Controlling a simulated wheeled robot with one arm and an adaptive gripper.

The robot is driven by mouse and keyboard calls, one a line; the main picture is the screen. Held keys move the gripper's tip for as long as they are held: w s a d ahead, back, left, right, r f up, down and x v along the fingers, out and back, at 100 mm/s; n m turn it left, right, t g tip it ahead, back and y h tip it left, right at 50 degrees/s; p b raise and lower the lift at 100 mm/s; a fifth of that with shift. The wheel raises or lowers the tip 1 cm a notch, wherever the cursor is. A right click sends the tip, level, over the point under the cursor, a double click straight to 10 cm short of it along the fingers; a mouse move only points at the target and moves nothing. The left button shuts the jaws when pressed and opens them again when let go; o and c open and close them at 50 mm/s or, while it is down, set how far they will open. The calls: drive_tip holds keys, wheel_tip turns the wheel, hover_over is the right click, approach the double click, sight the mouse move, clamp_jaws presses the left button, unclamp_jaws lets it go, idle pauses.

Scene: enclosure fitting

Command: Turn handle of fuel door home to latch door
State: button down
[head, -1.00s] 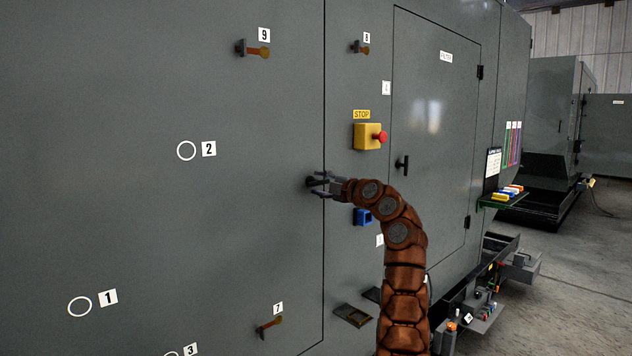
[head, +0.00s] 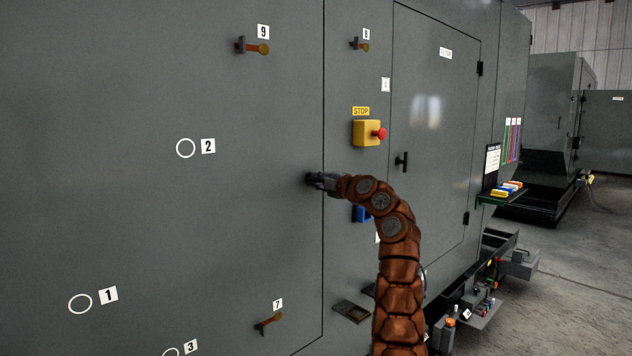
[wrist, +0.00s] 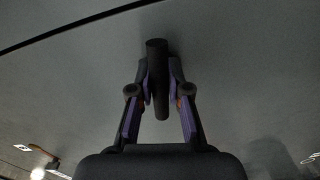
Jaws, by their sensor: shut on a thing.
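The dark handle (head: 310,178) is on the large grey door panel (head: 240,215), just left of its vertical seam. In the wrist view the handle (wrist: 158,75) is a dark bar running up and down the picture between my fingers. My gripper (head: 319,179) is shut on it, with a finger pad on each side; it also shows in the wrist view (wrist: 160,88). My gripper hides part of the handle in the head view. The panel looks flush with its surroundings at the seam.
Latches by labels 9 (head: 252,46), 8 (head: 360,45) and 7 (head: 270,322) stick out. A yellow box with a red stop button (head: 367,133) and a blue part (head: 362,214) are near my arm. Another door (head: 432,120) with its own handle is at right.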

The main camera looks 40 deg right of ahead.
drive_tip(key=shift+m, duration=0.3)
drive_tip(key=m, duration=0.3)
drive_tip(key=shift+b, duration=0.4)
drive_tip(key=m+b, duration=0.1)
drive_tip(key=m, duration=0.3)
drive_tip(key=shift+f+b, duration=0.1)
drive_tip(key=shift+b, duration=0.25)
drive_tip(key=shift+a+m+b, duration=0.1)
drive_tip(key=shift+m+b, duration=0.25)
drive_tip(key=shift+m, duration=0.55)
drive_tip(key=m, duration=0.6)
drive_tip(key=shift+b, duration=0.3)
drive_tip(key=shift+m, duration=1.2)
